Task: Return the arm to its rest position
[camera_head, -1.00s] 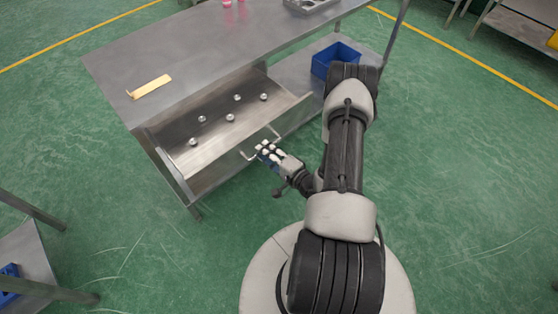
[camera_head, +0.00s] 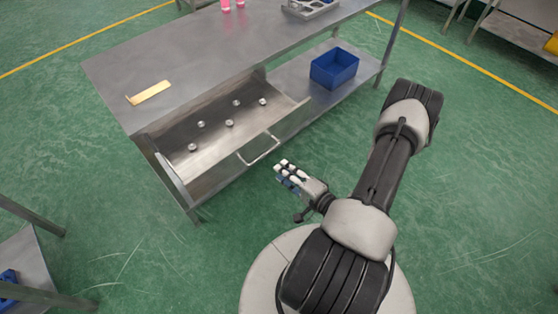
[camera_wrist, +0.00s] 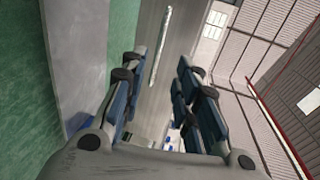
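My gripper (camera_head: 287,173) is in front of the open drawer, to the right of and apart from the drawer handle (camera_head: 259,150). In the wrist view my gripper (camera_wrist: 156,85) shows its two fingers apart with nothing between them. The drawer (camera_head: 215,128) is pulled out of the steel table (camera_head: 190,62) and holds several small silvery round parts (camera_head: 229,123). Beyond the fingers, the wrist view shows a grey metal surface and the handle bar (camera_wrist: 160,45).
A yellow bracket-like piece (camera_head: 149,93) lies on the tabletop. Pink items (camera_head: 226,5) and a grey tray with holes (camera_head: 311,8) stand at its back. A blue bin (camera_head: 334,68) sits on the lower shelf. Another table (camera_head: 25,262) is at lower left. Green floor is clear around me.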

